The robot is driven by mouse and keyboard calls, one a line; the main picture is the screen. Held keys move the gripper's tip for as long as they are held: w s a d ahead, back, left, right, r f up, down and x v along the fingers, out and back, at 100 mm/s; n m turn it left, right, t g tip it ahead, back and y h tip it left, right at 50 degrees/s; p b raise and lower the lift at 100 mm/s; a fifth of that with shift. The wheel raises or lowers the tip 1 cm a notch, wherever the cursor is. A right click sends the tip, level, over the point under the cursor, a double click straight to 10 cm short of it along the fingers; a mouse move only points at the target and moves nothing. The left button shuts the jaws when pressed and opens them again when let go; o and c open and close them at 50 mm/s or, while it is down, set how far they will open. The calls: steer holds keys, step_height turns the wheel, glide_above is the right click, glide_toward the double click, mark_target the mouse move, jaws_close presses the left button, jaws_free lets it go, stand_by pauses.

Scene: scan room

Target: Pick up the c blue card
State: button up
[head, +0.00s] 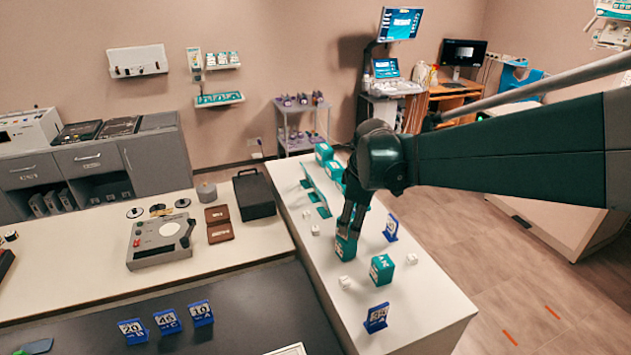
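Several blue cards stand upright. Three are in a row on the dark counter at lower left: a left card (132,331), a middle card (167,321) and a right card (201,313). Two more stand on the white table, a front card (376,317) and a back card (391,228). Their small letters are too blurred to tell surely which is c. My gripper (347,226) points down at a teal block (346,248) on the white table, left of the back card. The fingertips overlap the block's top; their gap and any contact are unclear.
Another teal block (382,269) and small white cubes (345,282) stand near my gripper. More teal pieces (323,153) stand farther back. A black case (254,193) and a grey device (161,240) are on the left counter. The table's front right is clear.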

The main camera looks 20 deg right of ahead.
mark_target(393, 218)
steer(key=w+d+f+n+g+p, duration=0.1)
steer(key=w+d+f+n+p, duration=0.1)
steer(key=d, duration=0.5)
steer(key=w+d+f+n+g+p, duration=0.1)
steer(key=w+d+f+n+p, duration=0.1)
steer(key=w+d+f, duration=0.3)
steer(key=w+d+f+n+g+p, duration=0.1)
steer(key=w+d+f+n+p, duration=0.1)
steer(key=d+f, duration=0.4)
steer(key=shift+w+d+f+n+y, duration=0.15)
steer(key=shift+w+d+n, duration=0.2)
steer(key=shift+d, duration=0.35)
steer(key=shift+w+d+n+y, duration=0.1)
steer(key=shift+w+d+n, duration=0.1)
steer(key=shift+d+n, duration=0.4)
steer(key=shift+w+d+f+n+y, duration=0.15)
steer(key=shift+w+d+n, duration=0.15)
steer(key=shift+d, duration=0.5)
steer(key=shift+f, duration=1.25)
steer(key=shift+s+d+f, duration=0.1)
steer(key=shift+s+f, duration=0.05)
steer(key=shift+f, duration=2.45)
steer(key=shift+c, duration=0.5)
